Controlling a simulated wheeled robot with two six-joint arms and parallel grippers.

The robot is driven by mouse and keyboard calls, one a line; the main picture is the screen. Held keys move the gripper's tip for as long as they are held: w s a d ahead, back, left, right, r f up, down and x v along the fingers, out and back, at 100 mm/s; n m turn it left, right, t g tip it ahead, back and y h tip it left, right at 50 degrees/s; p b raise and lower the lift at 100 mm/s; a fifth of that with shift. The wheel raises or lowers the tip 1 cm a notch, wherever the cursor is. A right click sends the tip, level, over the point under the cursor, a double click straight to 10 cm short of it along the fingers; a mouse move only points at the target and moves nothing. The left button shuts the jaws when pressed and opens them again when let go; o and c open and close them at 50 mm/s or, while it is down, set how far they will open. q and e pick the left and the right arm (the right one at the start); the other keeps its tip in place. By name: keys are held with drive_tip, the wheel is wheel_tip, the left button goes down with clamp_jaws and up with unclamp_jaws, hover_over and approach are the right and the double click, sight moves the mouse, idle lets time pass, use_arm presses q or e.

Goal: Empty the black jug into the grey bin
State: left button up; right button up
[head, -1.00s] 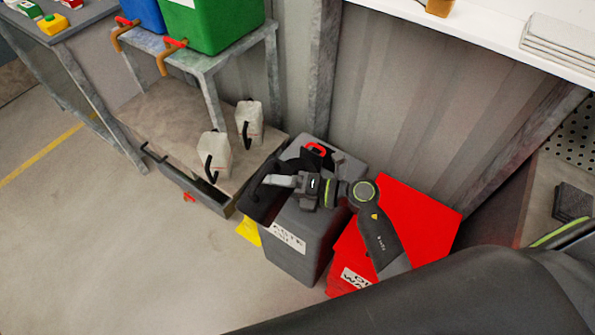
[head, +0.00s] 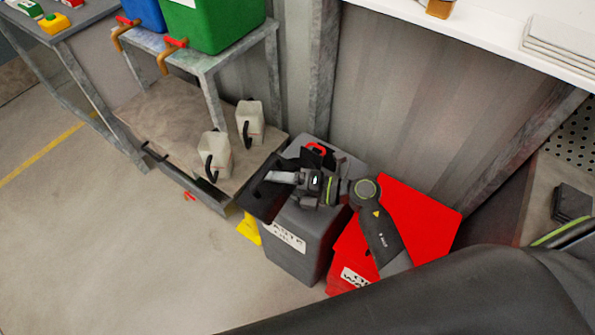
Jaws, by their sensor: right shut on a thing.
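The grey bin (head: 301,262) stands on the floor at the middle of the head view, with a white label on its front. My right gripper (head: 283,178) is over the bin's left part and shut on the black jug (head: 262,201). The jug is tilted and dark, at the bin's upper left edge; part of it is hidden by the gripper. I cannot tell whether its mouth is inside the bin or whether liquid is flowing. My left gripper is not in view.
A red bin (head: 425,208) stands right of the grey one, under my right arm. Two pale jugs (head: 214,155) (head: 249,121) stand on a low platform (head: 168,115) at left. A yellow object (head: 249,228) lies beside the grey bin. The floor at left is mostly clear.

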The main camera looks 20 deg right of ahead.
drive_tip(key=shift+w+d+r+m+p, duration=0.3)
drive_tip(key=shift+w+d+m, duration=0.1)
drive_tip(key=shift+d+m, duration=0.15)
idle(1.4)
drive_tip(key=shift+w+d+r+m+y+p, duration=0.15)
drive_tip(key=shift+r+m+y+p, duration=0.1)
drive_tip(key=shift+m+y+p, duration=0.1)
idle(1.1)
